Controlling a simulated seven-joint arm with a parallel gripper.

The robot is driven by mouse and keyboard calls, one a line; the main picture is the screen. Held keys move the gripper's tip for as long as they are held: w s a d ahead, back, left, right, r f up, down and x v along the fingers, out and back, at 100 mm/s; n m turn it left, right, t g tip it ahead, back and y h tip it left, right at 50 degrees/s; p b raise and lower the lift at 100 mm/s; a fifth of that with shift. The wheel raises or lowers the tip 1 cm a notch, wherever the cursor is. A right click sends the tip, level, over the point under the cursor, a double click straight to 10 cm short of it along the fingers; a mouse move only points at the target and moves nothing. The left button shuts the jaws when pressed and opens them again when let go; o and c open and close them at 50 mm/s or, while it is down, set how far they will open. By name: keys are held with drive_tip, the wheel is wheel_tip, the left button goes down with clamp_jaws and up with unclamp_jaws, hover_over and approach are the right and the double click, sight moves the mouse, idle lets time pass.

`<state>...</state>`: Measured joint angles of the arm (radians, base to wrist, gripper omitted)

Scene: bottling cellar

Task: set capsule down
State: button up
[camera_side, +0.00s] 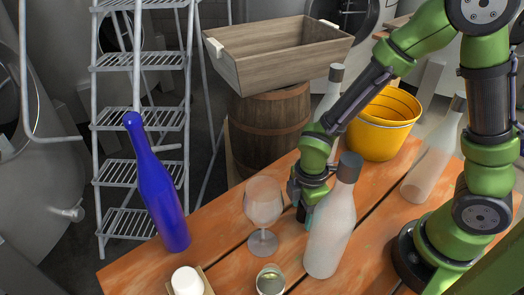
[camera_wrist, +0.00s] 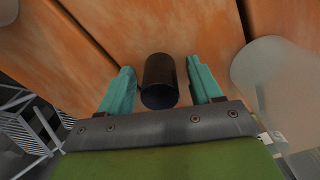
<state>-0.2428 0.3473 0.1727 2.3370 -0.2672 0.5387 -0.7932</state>
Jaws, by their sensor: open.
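The black capsule (camera_wrist: 160,75), a small dark cylinder, shows in the wrist view between the two teal fingers of my gripper (camera_wrist: 161,66). Its darker round end faces the camera, and the orange-brown plank table (camera_wrist: 85,55) is behind it. A gap shows on each side between capsule and finger, so my gripper is open around it. It appears to stand on the table, though its contact is hidden. In the side view my gripper (camera_side: 304,212) is low over the table (camera_side: 220,222), partly behind a frosted bottle (camera_side: 331,232), and I cannot make out the capsule there.
A wine glass (camera_side: 263,203) stands just left of my gripper. A blue bottle (camera_side: 160,190), a white round item (camera_side: 187,281) and a small glass (camera_side: 270,281) are further left and in front. Another frosted bottle (camera_side: 430,160) and a yellow bucket (camera_side: 375,137) are to the right.

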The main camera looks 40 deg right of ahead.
wheel_tip(320, 180, up, 12)
drive_tip(key=shift+f, duration=0.1)
drive_tip(key=s+d+r+m+t+y, duration=0.2)
drive_tip(key=d+r+m+t, duration=0.5)
drive_tip(key=r+m, duration=0.5)
drive_tip(key=s+d+m, duration=0.1)
drive_tip(key=m, duration=0.4)
drive_tip(key=shift+s+d+r+m, duration=0.15)
drive_tip(key=shift+s+m, duration=0.05)
drive_tip(key=shift+m, duration=0.2)
